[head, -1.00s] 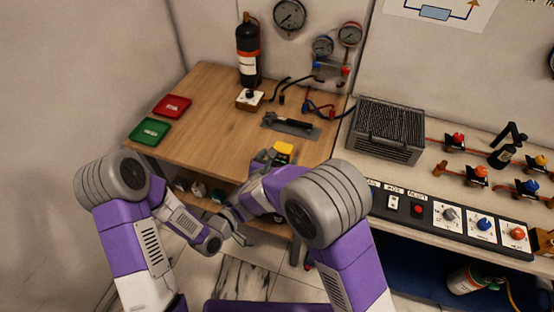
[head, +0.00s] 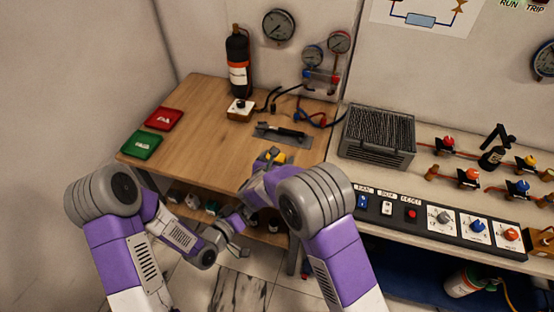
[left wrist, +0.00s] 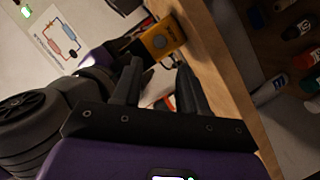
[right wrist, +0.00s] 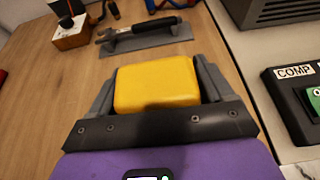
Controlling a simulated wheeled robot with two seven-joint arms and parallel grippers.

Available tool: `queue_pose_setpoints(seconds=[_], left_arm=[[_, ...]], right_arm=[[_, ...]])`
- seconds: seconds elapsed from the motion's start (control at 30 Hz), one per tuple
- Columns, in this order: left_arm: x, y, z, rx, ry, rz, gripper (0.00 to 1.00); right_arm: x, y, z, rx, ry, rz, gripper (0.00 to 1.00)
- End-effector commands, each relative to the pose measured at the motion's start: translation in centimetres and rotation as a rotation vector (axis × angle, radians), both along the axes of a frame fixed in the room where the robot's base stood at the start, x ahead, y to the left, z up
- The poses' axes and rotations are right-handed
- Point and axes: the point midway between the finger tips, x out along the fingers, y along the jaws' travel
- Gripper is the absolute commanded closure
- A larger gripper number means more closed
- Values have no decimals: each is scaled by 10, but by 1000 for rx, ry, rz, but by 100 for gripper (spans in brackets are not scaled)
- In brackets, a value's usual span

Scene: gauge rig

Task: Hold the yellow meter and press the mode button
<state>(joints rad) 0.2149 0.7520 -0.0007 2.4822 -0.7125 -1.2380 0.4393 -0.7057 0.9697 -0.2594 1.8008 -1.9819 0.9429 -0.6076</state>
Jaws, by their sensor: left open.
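The yellow meter (head: 279,157) is over the front edge of the wooden table. In the right wrist view the yellow meter (right wrist: 156,84) fills the space between the two fingers of my right gripper (right wrist: 156,88), which is closed on its sides. The left wrist view shows the meter (left wrist: 170,31) with a round grey button (left wrist: 159,42) on its face. My left gripper (left wrist: 158,85) is open and empty, its fingers pointing toward the meter, apart from it. In the head view my left gripper (head: 238,248) is low, in front of the table; my right forearm partly hides the right gripper.
The wooden table (head: 190,130) holds a red tray (head: 163,118), a green tray (head: 142,145), a black cylinder (head: 238,62) and a tool on a grey plate (head: 284,134). A switch panel (head: 420,215) lies to the right. A shelf with several small items (head: 190,201) is below the tabletop.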

Motion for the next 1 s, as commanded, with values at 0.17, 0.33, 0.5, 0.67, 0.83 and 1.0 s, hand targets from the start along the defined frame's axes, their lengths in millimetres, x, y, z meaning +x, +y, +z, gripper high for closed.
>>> queue_pose_setpoints(seconds=[0.17,0.33,0.5,0.67,0.83,1.0], left_arm=[[0,0,0,0,0,0,57],[0,0,0,0,0,0,60],[0,0,0,0,0,0,87],[0,0,0,0,0,0,100],[0,0,0,0,0,0,100],[0,0,0,0,0,0,100]], right_arm=[[0,0,0,0,0,0,48],[0,0,0,1,0,0,70],[0,0,0,1,0,0,71],[0,0,0,1,0,0,71],[0,0,0,1,0,0,71],[0,0,0,1,0,0,71]])
